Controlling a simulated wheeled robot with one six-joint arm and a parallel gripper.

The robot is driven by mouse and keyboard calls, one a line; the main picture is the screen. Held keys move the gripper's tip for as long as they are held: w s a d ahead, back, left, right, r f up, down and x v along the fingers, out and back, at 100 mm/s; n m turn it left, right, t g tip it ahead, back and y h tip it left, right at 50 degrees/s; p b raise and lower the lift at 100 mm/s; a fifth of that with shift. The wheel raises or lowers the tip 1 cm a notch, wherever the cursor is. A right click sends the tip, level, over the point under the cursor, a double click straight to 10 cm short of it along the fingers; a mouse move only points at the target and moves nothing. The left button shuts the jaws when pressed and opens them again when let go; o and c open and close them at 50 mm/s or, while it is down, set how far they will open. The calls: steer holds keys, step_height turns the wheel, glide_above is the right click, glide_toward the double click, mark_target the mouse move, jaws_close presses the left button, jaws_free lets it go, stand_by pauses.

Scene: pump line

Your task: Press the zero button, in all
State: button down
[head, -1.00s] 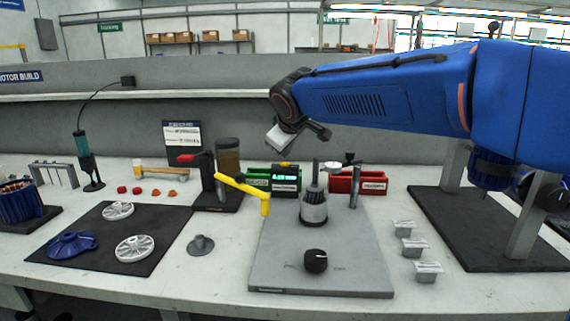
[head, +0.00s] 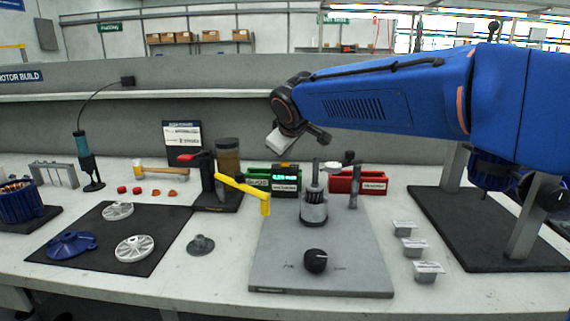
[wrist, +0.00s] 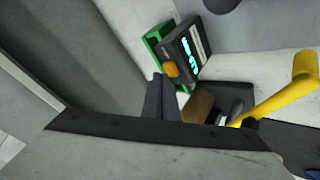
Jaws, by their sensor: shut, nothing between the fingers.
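The zero button looks to be the orange-yellow knob on a dark display unit (head: 286,182). In the wrist view the button (wrist: 170,69) stands out from one side of the unit (wrist: 187,50), whose cyan digits are lit but too blurred to read. My gripper (wrist: 161,78) is shut and empty, its dark fingers pointing towards the button. The fingertips appear close beside the button in the picture; I cannot tell whether they touch. In the head view the pale gripper body (head: 280,141) hangs above and behind the unit, and its fingers are hard to make out.
A green bin (head: 258,180) and a red bin (head: 343,183) flank the unit. A yellow-handled press (head: 243,187) stands at its front left. A grey plate (head: 345,275) carries a motor part (head: 314,208) and a black knob. The grey back wall is close behind my gripper.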

mark_target(286, 168)
steer(key=shift+f, duration=0.45)
stand_by(0.7)
steer(key=shift+r, duration=0.9)
steer(key=shift+r, duration=0.1)
steer(key=shift+r, duration=2.4)
steer(key=shift+s, duration=0.1)
